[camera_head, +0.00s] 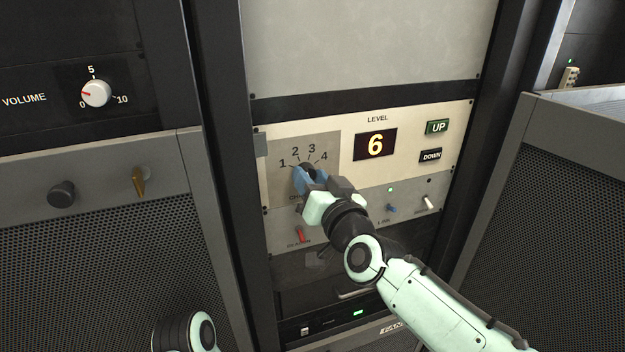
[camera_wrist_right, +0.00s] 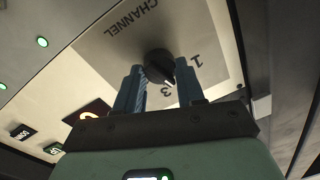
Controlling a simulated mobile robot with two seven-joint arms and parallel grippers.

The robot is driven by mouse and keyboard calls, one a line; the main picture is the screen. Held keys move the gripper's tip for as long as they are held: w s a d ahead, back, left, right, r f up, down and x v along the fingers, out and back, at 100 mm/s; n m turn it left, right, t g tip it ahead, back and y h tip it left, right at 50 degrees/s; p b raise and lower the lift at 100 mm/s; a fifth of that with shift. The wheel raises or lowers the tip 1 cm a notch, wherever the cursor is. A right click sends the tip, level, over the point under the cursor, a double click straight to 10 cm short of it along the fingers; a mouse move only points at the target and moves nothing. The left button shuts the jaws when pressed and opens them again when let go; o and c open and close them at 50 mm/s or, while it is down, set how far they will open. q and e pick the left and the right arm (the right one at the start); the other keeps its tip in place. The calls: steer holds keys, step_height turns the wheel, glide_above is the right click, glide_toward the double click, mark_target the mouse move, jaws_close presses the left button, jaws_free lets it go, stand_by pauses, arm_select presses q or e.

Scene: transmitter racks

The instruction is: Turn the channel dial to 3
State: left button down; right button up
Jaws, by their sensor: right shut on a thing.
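The channel dial (camera_wrist_right: 158,65) is a round black knob on a beige plate marked 1 to 4. My right gripper (camera_wrist_right: 160,75) is shut on it, with one blue finger on each side in the wrist view. In the head view the dial is mostly hidden behind my right gripper (camera_head: 306,178). In the wrist view the figure 3 shows between the fingers and the 1 beside the right finger; 2 and 4 are hidden. A white mark is near the 3, but I cannot tell surely whether it is the dial's pointer. My left gripper is not in view.
Right of the dial are a level display (camera_head: 375,144) reading 6, an UP button (camera_head: 437,127) and a DOWN button (camera_head: 431,155). Below are a red beacon switch (camera_head: 299,235), a blue link switch (camera_head: 391,208) and a white switch (camera_head: 428,203). A volume knob (camera_head: 97,93) is at left.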

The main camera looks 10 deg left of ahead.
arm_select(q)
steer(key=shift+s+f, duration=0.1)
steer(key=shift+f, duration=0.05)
arm_select(e)
steer(key=shift+m, duration=0.3)
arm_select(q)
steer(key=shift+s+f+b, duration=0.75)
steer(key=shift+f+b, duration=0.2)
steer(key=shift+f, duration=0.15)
arm_select(e)
steer(key=shift+m, duration=3.5)
steer(key=o, duration=1)
steer(key=shift+o, duration=0.2)
steer(key=shift+d, duration=0.1)
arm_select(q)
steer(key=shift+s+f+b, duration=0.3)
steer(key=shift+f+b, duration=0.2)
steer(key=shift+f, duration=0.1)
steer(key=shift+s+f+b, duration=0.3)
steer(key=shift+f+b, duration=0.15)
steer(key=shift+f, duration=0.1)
arm_select(e)
steer(key=v, duration=1.3)
steer(key=shift+s+f, duration=0.2)
steer(key=shift+f, duration=0.15)
